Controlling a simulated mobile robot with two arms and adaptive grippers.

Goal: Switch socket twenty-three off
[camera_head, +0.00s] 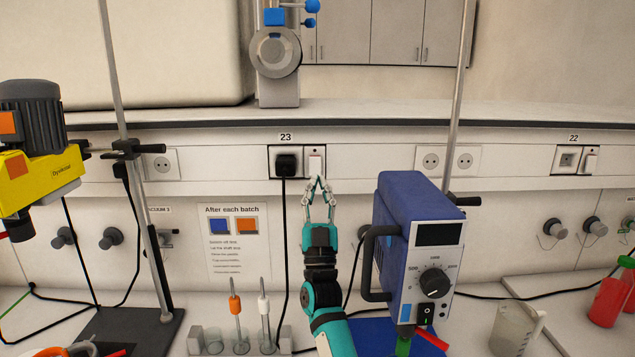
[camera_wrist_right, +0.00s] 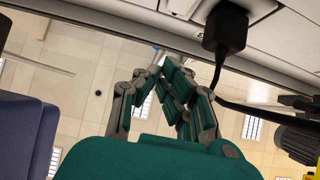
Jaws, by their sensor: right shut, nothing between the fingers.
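Socket 23 (camera_head: 298,161) is a wall panel under the label "23". A black plug (camera_head: 285,163) sits in its left half, its cord hanging down. A white rocker switch (camera_head: 316,160) is in its right half. My right gripper (camera_head: 319,182) is shut and empty, its fingertips just below the switch. I cannot tell whether they touch it. In the right wrist view, my right gripper (camera_wrist_right: 160,72) shows with its fingers together, below the panel edge, and the black plug (camera_wrist_right: 226,28) is to its upper right. My left gripper is not in view.
A blue device with a dial (camera_head: 418,245) stands right of my right arm. A rack with stirring rods (camera_head: 240,335) is on the bench to the left. A yellow stirrer motor (camera_head: 40,180) hangs at far left. Socket 22 (camera_head: 574,160) is far right.

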